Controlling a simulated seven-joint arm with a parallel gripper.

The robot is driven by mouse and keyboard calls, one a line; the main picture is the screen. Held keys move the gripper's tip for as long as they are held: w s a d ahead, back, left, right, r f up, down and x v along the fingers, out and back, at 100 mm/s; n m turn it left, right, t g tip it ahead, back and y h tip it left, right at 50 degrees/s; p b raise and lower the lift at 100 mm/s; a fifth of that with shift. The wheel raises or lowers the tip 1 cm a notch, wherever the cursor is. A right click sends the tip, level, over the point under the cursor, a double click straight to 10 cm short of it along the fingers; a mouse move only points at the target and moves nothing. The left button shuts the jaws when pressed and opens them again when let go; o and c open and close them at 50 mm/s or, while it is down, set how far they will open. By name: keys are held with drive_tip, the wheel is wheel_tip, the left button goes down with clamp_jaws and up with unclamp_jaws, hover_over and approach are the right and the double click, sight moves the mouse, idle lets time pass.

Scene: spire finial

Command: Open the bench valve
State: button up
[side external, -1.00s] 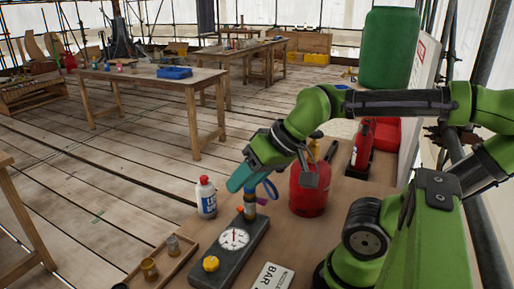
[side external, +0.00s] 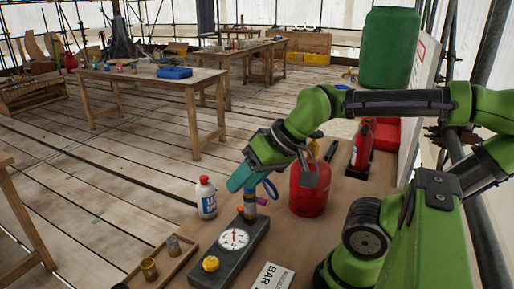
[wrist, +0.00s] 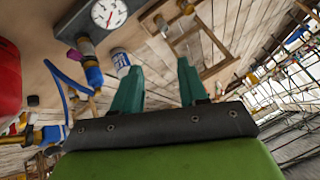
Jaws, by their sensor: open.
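A dark grey bench block (side external: 224,262) carries a white dial gauge (side external: 234,239), which also shows in the wrist view (wrist: 108,13). A yellow knob (side external: 211,264) is at its near end. A blue and brass fitting (side external: 249,209) stands upright at its far end, with a blue hose (side external: 271,189) beside it. In the wrist view the blue fitting (wrist: 94,76) is left of my fingers. I cannot tell which part is the valve handle. My gripper (side external: 238,184) is above the block's far end; in the wrist view its teal fingers (wrist: 159,70) are apart, with nothing between them.
A white bottle with a red cap (side external: 206,199) stands left of the block. A red gas cylinder (side external: 309,188) stands to the right. A wooden tray with small jars (side external: 150,270) and a lettered white sign (side external: 267,279) are near the front.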

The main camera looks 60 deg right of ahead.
drive_tip(key=shift+o, duration=2.6)
drive_tip(key=shift+d+f+g, duration=0.3)
drive_tip(key=shift+f+g, duration=0.05)
drive_tip(key=shift+g, duration=0.05)
drive_tip(key=shift+o, duration=0.4)
drive_tip(key=d+f+m+g+h, duration=0.2)
drive_tip(key=d+f+m+g, duration=0.1)
drive_tip(key=d+m+g, duration=0.1)
drive_tip(key=shift+d+f+g+h, duration=0.15)
drive_tip(key=shift+d+g+h, duration=0.25)
drive_tip(key=shift+d+g, duration=0.45)
drive_tip(key=m+g+h, duration=1.2)
drive_tip(key=m+g, duration=0.2)
drive_tip(key=m, duration=0.5)
approach(315, 132)
drive_tip(key=shift+t, duration=0.25)
drive_tip(key=x, duration=1)
drive_tip(key=shift+d, duration=0.1)
